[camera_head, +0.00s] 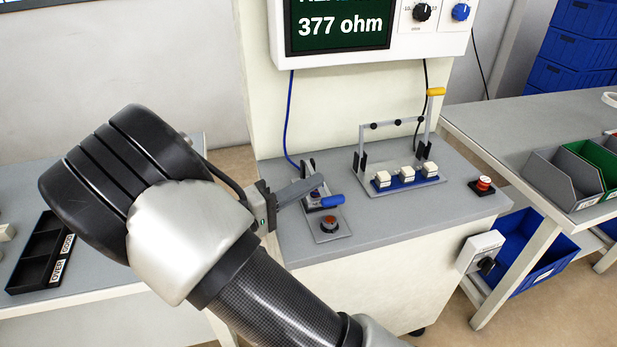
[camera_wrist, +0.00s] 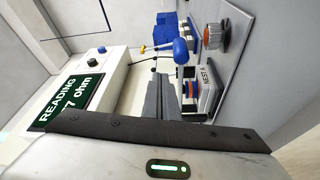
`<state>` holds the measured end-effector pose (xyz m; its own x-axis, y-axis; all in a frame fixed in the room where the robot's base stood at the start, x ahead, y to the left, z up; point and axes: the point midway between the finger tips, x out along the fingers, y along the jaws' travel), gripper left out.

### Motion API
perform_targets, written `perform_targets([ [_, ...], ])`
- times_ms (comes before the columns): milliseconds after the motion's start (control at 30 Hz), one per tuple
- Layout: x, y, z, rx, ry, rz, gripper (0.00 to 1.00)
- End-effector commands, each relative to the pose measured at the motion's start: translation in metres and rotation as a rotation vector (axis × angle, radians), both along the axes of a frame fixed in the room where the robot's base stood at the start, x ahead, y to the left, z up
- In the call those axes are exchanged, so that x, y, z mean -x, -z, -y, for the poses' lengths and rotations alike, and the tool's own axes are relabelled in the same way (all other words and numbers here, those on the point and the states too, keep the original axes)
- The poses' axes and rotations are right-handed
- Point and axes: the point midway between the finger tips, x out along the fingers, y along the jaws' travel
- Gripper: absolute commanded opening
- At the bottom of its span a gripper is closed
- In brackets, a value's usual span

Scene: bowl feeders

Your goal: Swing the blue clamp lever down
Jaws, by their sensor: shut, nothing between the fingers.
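The blue clamp lever (camera_head: 331,201) is on the small test fixture at the left of the grey bench top. Its blue grip looks close to horizontal in the head view and sits just behind the orange-red button (camera_head: 329,224). In the wrist view the blue grip (camera_wrist: 180,50) shows beyond the fingertips, near the nest plate (camera_wrist: 209,84). My gripper (camera_head: 317,182) is shut and empty, reaching in from the left just above and beside the lever. In the wrist view its fingers (camera_wrist: 160,92) are together. Whether they touch the lever cannot be told.
A second fixture (camera_head: 410,181) with white blocks and an upright yellow-tipped handle (camera_head: 436,92) stands to the right. A red button (camera_head: 483,184) is at the bench's right edge. The meter (camera_head: 360,29) reading 377 ohm hangs behind. Bare bench lies in front of the fixtures.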

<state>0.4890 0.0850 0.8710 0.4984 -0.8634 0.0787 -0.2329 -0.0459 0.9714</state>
Motion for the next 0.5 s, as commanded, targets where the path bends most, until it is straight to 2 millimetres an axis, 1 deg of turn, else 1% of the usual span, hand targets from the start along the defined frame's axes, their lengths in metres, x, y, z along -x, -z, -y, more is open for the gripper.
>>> perform_targets([
  [33, 0.0007, 0.0039, 0.0001, 0.0, 0.0, -0.001, 0.0],
  [200, 0.0019, 0.0089, 0.0004, 0.0, 0.0, 0.0, 0.0],
  [500, 0.0023, 0.011, 0.0005, 0.0, 0.0, 0.001, 0.0],
])
